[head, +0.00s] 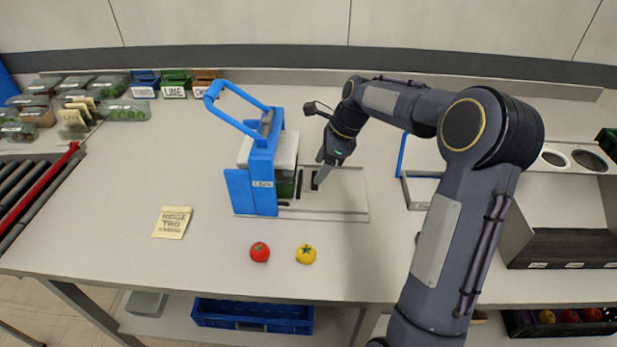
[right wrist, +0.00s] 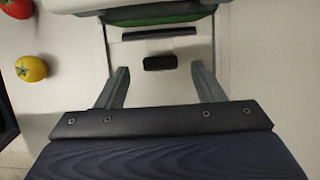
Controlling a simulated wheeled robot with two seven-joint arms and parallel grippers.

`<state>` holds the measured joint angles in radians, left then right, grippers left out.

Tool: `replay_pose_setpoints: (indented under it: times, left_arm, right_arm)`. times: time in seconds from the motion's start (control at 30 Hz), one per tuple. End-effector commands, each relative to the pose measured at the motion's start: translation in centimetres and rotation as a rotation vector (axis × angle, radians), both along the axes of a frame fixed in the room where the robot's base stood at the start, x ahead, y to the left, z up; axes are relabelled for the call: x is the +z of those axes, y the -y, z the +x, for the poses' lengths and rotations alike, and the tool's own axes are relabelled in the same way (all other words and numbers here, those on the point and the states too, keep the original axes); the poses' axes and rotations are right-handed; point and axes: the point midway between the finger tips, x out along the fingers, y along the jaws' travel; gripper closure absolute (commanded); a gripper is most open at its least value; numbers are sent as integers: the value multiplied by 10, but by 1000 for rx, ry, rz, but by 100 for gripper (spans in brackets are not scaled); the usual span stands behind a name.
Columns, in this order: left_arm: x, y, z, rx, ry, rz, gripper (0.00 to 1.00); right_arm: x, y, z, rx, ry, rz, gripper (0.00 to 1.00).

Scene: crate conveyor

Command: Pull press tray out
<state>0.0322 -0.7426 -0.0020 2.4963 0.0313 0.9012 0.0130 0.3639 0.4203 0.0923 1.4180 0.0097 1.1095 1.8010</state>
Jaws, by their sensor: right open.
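The blue press (head: 262,165) stands on the table left of centre, its handle raised. Its press tray (right wrist: 140,48) is pale, with a dark slot or bar and a black knob-like handle (right wrist: 160,62) on top. Something green (head: 285,188) sits under the white block inside the press. My right gripper (head: 317,182) is just right of the press, above the metal rail plate (head: 345,195). In the right wrist view its two fingers are spread on either side of the black handle, apart from it. My left gripper is not in view.
A red tomato (head: 260,252) and a yellow one (head: 306,254) lie in front of the press. A paper note (head: 173,222) lies to the left. Labelled bins (head: 174,84) stand at the back, rollers (head: 30,190) at far left. The plate's right side is clear.

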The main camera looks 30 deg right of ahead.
Motion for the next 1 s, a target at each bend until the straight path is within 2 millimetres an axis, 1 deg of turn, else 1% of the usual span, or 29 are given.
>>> replay_pose_setpoints:
  times: [0.03, 0.1, 0.3, 0.43, 0.63, 1.0]
  left_arm:
    - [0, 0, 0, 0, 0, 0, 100]
    - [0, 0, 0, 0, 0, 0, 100]
    - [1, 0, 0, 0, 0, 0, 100]
    - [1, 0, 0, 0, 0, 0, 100]
    - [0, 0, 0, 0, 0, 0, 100]
    - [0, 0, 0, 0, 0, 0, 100]
  right_arm:
    - [-9, -3, 1, 1, -3, 1, 38]
    - [-19, -7, 3, 2, -3, 0, 38]
    - [-38, -13, 7, 1, 0, 0, 38]
    - [-41, -15, 8, 1, 1, -1, 38]
    - [-41, -15, 8, 1, 1, -1, 38]
    - [-41, -15, 8, 1, 1, -1, 87]
